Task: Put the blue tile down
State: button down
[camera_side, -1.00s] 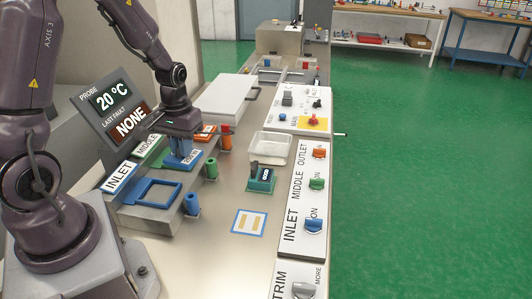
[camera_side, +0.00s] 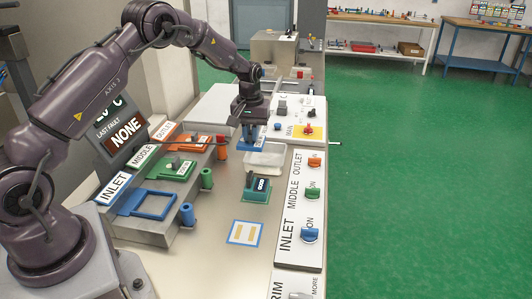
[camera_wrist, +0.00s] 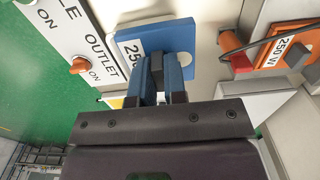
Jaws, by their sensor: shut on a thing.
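The blue tile (camera_side: 249,143) carries a white label with black print. My gripper (camera_side: 250,126) is shut on it and holds it over the bench, just behind the shallow clear tray (camera_side: 264,161). In the wrist view the blue tile (camera_wrist: 182,38) sits between the fingers of my gripper (camera_wrist: 160,65), its label partly hidden. I cannot tell whether the tile touches anything below. The blue inlet frame (camera_side: 153,204) on the stepped stand is empty. A blue-bordered pad (camera_side: 244,233) with two tan strips lies on the bench front.
Green tile (camera_side: 172,168) and orange tile (camera_side: 190,143) sit on the stand, with coloured posts (camera_side: 207,179) beside it. The switch panel (camera_side: 297,245) runs along the right edge. Bench around the pad is clear.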

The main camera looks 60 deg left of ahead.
send_over(266, 162)
jog(key=f, duration=0.6)
jog(key=shift+s+d+f, duration=0.15)
jog(key=shift+s+f, duration=0.05)
jog(key=shift+s, duration=0.05)
jog(key=shift+w+f, duration=0.15)
jog(key=shift+f, duration=1.6)
jog(key=shift+f, duration=0.2)
jog(key=c, duration=1.2)
grip_release()
jog(key=shift+o, duration=0.2)
jog(key=shift+r, duration=0.1)
